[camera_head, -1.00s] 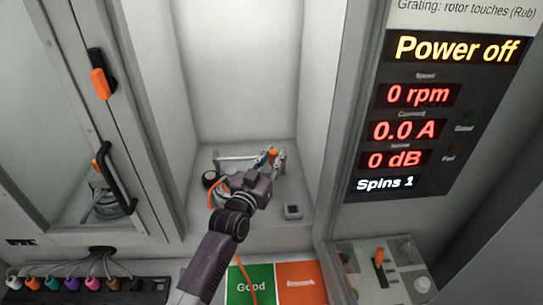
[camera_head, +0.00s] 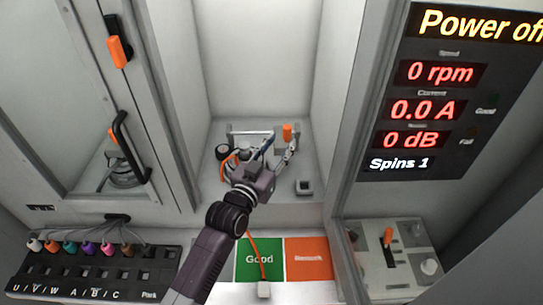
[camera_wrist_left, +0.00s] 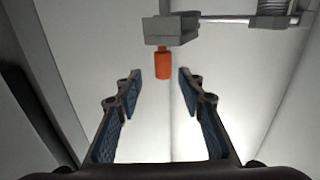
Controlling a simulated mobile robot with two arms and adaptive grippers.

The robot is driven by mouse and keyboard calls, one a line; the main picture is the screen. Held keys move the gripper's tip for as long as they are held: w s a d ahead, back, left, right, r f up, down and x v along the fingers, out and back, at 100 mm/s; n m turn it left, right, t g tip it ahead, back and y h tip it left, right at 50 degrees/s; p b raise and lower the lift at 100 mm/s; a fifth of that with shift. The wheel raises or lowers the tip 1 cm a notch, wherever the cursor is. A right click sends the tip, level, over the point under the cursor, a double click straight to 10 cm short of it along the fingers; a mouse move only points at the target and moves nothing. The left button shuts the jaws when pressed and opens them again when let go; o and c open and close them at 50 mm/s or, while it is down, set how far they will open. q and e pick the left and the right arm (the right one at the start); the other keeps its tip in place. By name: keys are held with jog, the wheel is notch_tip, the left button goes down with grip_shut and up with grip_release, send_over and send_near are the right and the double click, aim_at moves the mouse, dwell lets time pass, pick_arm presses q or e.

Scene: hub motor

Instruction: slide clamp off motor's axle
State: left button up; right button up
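The clamp is a grey block (camera_wrist_left: 172,30) with an orange handle (camera_wrist_left: 163,65) in the left wrist view; the handle also shows in the head view (camera_head: 287,131) at the back of the bay. A thin grey bar (camera_wrist_left: 230,18) runs from the block to the right, toward a ribbed post (camera_wrist_left: 275,7). My left gripper (camera_wrist_left: 160,88) is open and empty, its fingertips apart from the handle, which appears ahead between them. The left gripper (camera_head: 279,148) also shows in the head view. The motor and its axle are largely hidden by my arm there. My right gripper is not in view.
Bay walls are close on both sides. Green (camera_head: 260,259) and orange (camera_head: 308,258) pads lie in front. A switch panel (camera_head: 393,262) stands right, coloured plugs (camera_head: 70,247) left.

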pick_arm(q)
jog(key=shift+v, duration=2.8)
jog(key=s+a+f+g+y, duration=0.2)
jog(key=s+a+f+g, duration=0.1)
jog(key=s+a+f, duration=0.4)
jog(key=s+a+f+n+g+y, duration=0.1)
jog(key=s+a+f+g+y, duration=0.25)
jog(key=s, duration=0.55)
jog(key=s+a+f+n+g+y, duration=0.1)
jog(key=s+a+f+g, duration=0.25)
jog(key=s+a, duration=0.4)
jog(key=s+a+f+n+g+y, duration=0.1)
jog(key=s+a+f+g+y, duration=0.2)
jog(key=s, duration=0.7)
notch_tip(320, 180, down, 30)
jog(key=s+h+b, duration=0.2)
jog(key=s+a+f+g+b, duration=0.1)
jog(key=s+a+f+g, duration=0.1)
jog(key=s+f, duration=1.4)
jog(key=shift+s+a+f+y, duration=0.3)
jog(key=shift+a+y, duration=0.05)
jog(key=shift+a, duration=0.15)
